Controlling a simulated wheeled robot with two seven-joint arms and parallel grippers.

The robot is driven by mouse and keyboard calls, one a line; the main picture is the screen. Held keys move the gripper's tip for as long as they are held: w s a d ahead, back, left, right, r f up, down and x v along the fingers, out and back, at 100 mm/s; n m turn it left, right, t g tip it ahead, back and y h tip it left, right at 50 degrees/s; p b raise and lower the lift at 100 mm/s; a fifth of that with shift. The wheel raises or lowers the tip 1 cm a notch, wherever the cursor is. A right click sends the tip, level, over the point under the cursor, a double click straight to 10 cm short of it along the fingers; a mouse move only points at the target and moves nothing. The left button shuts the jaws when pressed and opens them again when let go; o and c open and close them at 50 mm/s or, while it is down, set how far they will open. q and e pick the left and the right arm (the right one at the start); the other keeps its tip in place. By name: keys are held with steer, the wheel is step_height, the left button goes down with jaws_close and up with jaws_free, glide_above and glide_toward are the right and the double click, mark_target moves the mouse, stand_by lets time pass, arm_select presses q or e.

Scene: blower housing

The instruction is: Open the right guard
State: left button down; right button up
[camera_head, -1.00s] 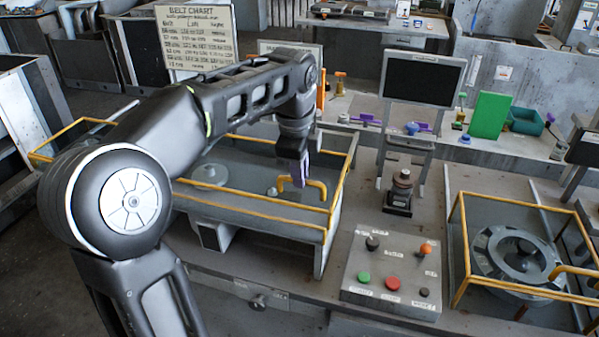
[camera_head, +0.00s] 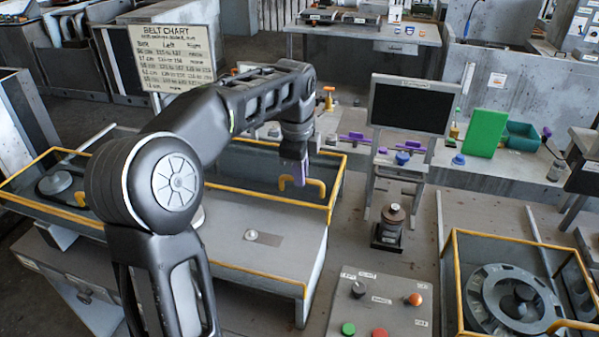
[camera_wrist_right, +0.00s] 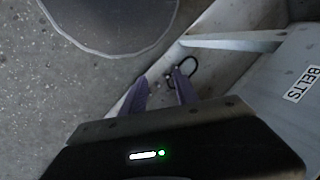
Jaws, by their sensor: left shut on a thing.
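My left gripper (camera_head: 293,174) is shut on the yellow handle (camera_head: 312,188) of a yellow-edged, clear-sided guard (camera_head: 339,184) over the grey housing left of the control panel. Its fingers point down, and the arm crosses above the housing. Part of the housing's top (camera_head: 285,238) lies bare in front of this guard. Another yellow-edged guard (camera_head: 456,268) stands at the far right over a grey pulley (camera_head: 512,298); its handle (camera_head: 575,325) is at the lower edge. My right gripper (camera_wrist_right: 160,92) shows only in the wrist view, fingers apart and empty.
A control panel (camera_head: 379,303) and a dark-based post (camera_head: 390,226) stand between the guards. Behind are a monitor (camera_head: 412,104), a green board (camera_head: 486,133) and a teal bin (camera_head: 522,136). The wrist view shows a bin labelled BELTS (camera_wrist_right: 295,85) and a dark loop (camera_wrist_right: 187,72).

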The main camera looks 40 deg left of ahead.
arm_select(q)
steer(key=c, duration=1.5)
jaws_free()
steer(key=shift+o, duration=0.2)
steer(key=shift+r, duration=0.1)
step_height(320, 180, up, 8)
steer(key=s, duration=0.1)
steer(key=shift+s+d+f, duration=0.25)
steer(key=shift+d, duration=0.05)
steer(key=shift+f, duration=0.1)
